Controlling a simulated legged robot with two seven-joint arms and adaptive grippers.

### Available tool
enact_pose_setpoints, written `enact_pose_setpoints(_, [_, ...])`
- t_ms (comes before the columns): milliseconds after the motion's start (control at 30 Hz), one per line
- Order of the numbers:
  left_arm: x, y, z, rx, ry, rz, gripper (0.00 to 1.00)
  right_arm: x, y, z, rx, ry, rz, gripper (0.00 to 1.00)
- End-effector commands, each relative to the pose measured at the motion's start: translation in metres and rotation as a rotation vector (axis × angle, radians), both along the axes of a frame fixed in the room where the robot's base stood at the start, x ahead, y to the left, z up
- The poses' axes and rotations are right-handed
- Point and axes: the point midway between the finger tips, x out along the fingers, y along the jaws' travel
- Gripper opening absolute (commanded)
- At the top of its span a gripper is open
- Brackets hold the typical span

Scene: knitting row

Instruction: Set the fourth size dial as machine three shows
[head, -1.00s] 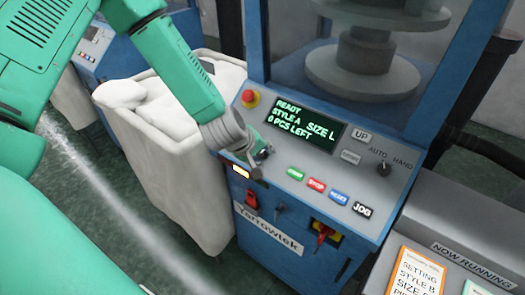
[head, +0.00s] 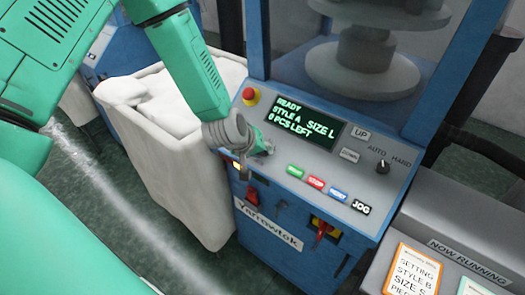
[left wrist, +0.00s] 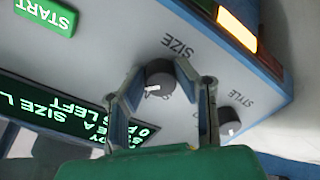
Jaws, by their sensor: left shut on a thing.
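The dark size dial (left wrist: 158,84) with a white pointer mark sits beside the "SIZE" label in the left wrist view. My left gripper (left wrist: 162,74) has its two fingers on either side of the dial, shut on it. In the head view this gripper (head: 264,149) is at the panel below the display and hides the dial. The machine's green display (head: 305,121) reads READY, STYLE A, SIZE L, 0 PCS LEFT. A card with an orange border (head: 412,271) at the lower right reads SETTING, STYLE B, SIZE S. My right gripper is not in view.
A style dial (left wrist: 229,122) sits close to the left gripper. The panel has a red emergency button (head: 250,96), several coloured buttons and an AUTO/HAND knob (head: 383,167). A pale bin (head: 180,165) stands left of the machine. A grey "NOW RUNNING" ledge (head: 466,227) is at right.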

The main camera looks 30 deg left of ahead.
Motion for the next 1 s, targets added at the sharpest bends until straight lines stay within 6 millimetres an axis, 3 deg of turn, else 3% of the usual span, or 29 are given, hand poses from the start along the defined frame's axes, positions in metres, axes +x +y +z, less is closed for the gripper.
enact_pose_setpoints(167, [0.006, 0.003, 0.005, 0.005, -0.018, 0.006, 0.00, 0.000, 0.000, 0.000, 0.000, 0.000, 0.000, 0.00])
enact_pose_setpoints(200, [0.006, 0.003, 0.005, 0.005, -0.018, 0.006, 0.29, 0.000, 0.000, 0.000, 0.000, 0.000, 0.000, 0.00])
enact_pose_setpoints(267, [0.006, 0.003, 0.005, 0.004, -0.018, 0.006, 0.46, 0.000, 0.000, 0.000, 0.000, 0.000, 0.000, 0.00])
enact_pose_setpoints(667, [-0.001, 0.001, 0.007, 0.001, -0.007, 0.002, 0.46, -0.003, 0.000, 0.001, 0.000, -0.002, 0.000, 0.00])
enact_pose_setpoints(1000, [-0.039, 0.003, 0.060, 0.001, -0.011, 0.002, 0.46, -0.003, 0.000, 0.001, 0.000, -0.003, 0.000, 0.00])
